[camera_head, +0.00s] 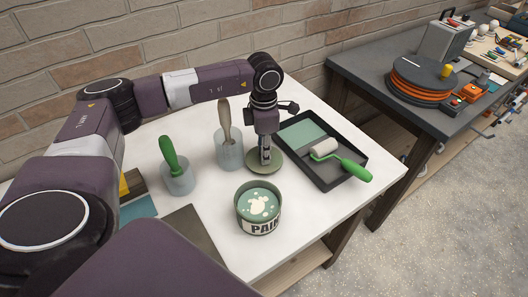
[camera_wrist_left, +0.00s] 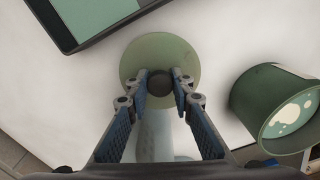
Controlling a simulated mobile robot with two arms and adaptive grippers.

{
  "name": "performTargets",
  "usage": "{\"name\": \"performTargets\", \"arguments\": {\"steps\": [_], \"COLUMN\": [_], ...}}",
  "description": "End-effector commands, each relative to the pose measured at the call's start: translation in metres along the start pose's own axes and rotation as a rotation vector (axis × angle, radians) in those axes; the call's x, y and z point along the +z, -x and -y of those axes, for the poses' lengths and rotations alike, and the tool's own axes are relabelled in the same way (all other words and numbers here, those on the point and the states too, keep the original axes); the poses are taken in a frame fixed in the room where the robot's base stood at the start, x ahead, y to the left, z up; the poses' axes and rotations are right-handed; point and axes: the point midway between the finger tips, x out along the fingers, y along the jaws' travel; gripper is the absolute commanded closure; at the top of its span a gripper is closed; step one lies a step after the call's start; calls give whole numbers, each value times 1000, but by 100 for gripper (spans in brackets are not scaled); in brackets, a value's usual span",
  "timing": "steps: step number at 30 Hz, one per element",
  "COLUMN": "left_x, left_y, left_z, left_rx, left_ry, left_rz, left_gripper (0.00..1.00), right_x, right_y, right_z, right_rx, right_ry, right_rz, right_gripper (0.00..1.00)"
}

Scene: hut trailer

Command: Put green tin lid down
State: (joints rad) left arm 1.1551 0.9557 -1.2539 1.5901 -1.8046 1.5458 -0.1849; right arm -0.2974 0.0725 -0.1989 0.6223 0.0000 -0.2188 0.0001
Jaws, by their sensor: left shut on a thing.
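The green tin lid (camera_head: 264,168) is a round, dull green disc with a dark knob at its centre, low over or on the white table behind the paint tin. In the left wrist view the lid (camera_wrist_left: 160,62) lies under my fingers. My left gripper (camera_head: 265,156) points down and is shut on the lid's knob; its fingertips (camera_wrist_left: 160,84) flank the knob. I cannot tell whether the lid touches the table. The open paint tin (camera_head: 258,222) stands upright in front of it, with green and white paint inside; it also shows in the left wrist view (camera_wrist_left: 268,105). My right gripper is not seen.
A black paint tray (camera_head: 321,180) with a green-handled roller (camera_head: 341,160) lies right of the lid. Clear cups hold a green-handled brush (camera_head: 171,155) and a beige-handled one (camera_head: 225,118) to the left. The white table (camera_head: 318,215) is bare at front right. A dark bench (camera_head: 365,75) stands beyond.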

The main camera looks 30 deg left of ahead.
Motion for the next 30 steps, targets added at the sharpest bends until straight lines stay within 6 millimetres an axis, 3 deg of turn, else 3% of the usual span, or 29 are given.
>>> {"name": "performTargets", "arguments": {"steps": [4,15,16,20,30], "left_x": [0,0,0,0,0], "left_y": [-11,-17,-15,-15,-12], "left_z": [-1,0,0,0,0], "left_rx": [2,1,2,1,1], "left_ry": [0,0,0,0,0], "left_rz": [0,1,1,1,0], "left_gripper": [99,99,76,61,61], "right_x": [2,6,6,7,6], "right_y": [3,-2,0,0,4], "right_z": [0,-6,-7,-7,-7], "right_rx": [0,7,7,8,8], "right_ry": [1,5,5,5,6], "right_rz": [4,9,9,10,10], "right_gripper": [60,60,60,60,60]}}
